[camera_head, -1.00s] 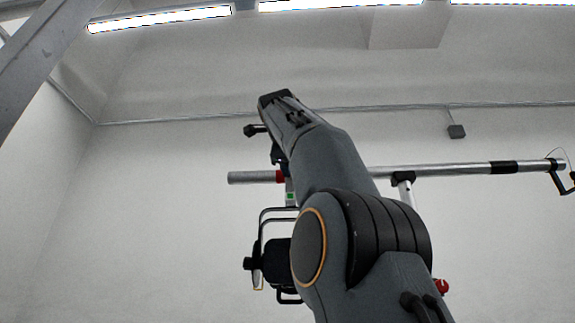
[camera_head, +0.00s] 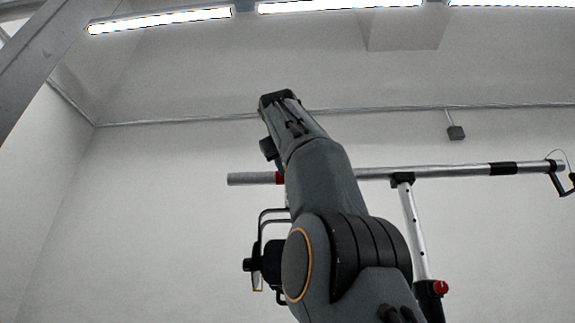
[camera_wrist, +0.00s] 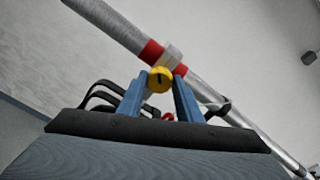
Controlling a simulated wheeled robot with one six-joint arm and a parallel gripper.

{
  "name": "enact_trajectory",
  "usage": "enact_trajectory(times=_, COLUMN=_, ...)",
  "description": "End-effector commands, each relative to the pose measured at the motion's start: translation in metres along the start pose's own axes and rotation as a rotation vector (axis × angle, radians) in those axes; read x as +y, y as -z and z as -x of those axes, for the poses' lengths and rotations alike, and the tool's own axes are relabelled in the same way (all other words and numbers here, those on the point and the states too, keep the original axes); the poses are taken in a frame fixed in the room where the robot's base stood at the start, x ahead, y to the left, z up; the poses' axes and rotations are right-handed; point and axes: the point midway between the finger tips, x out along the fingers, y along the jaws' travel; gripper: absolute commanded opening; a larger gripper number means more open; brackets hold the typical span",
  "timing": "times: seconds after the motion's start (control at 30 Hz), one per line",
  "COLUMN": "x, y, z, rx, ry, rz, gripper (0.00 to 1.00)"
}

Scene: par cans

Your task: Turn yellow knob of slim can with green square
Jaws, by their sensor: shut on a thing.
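The yellow knob (camera_wrist: 160,80) sits between the two blue fingers of my gripper (camera_wrist: 162,74) in the wrist view, just below the pipe. My gripper is shut on it. A can (camera_head: 273,262) with a black body and bracket hangs below the pipe in the head view, largely hidden behind my arm. Its bracket bars (camera_wrist: 100,92) also show left of the fingers in the wrist view. The green square is hidden now. In the head view my arm covers the fingers and the knob.
A metal pipe (camera_head: 440,171) with a red band (camera_head: 280,178) runs across, carried by a stand post (camera_head: 414,235) with a red knob (camera_head: 441,288) at right. A black hook-like piece (camera_head: 562,180) hangs at its right end. A white wall lies behind.

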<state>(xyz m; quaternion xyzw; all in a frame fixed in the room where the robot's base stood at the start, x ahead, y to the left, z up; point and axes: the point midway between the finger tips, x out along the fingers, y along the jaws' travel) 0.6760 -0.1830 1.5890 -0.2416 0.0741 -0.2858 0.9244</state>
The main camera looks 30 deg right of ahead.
Motion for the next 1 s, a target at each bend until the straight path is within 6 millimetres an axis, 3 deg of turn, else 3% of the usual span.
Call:
enact_trajectory(times=0.4, x=-0.0016, y=-0.0007, z=-0.0009, rx=-0.003, ry=-0.001, rz=-0.144, gripper=0.1)
enact_trajectory(times=1.0, x=-0.0011, y=0.0014, z=0.0001, rx=0.002, ry=-0.004, rz=-0.168, gripper=0.1)
